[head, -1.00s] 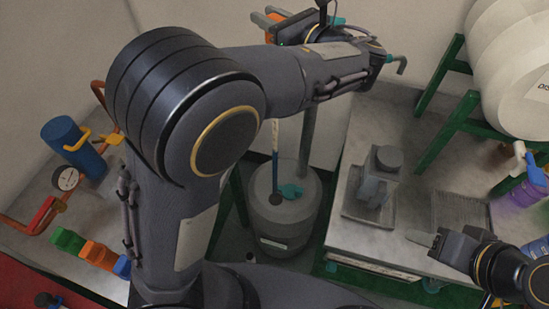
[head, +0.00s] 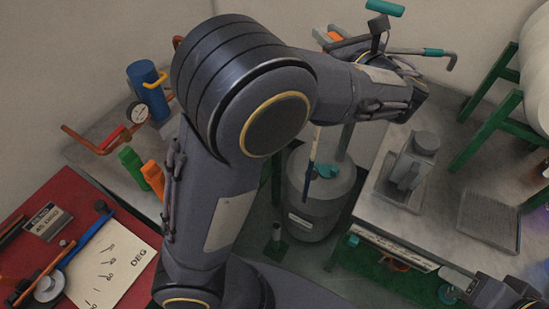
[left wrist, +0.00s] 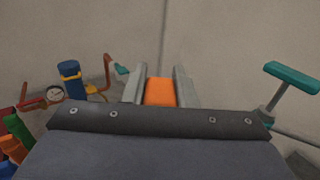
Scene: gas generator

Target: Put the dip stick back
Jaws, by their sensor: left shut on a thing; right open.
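My left gripper (head: 335,38) is shut on the orange handle of the dip stick, high up behind my left arm. The orange handle (left wrist: 160,92) shows between both grey fingers in the left wrist view. A thin blue and brown rod, seemingly the dip stick's shaft (head: 312,150), hangs below my forearm. Its lower end overlaps the grey drum (head: 318,222) with a teal piece on top. I cannot tell whether the end is in front of the drum or in an opening; no opening shows clearly. My right gripper (head: 455,279) is open at the lower right, partly cut off.
A teal-handled lever (head: 436,52) and a teal T-handle (head: 385,8) stand close to my left gripper. A grey metal bench (head: 450,190) is right of the drum. A blue cylinder (head: 146,92) and gauge (head: 138,112) are at left. A red table (head: 35,190) is lower left.

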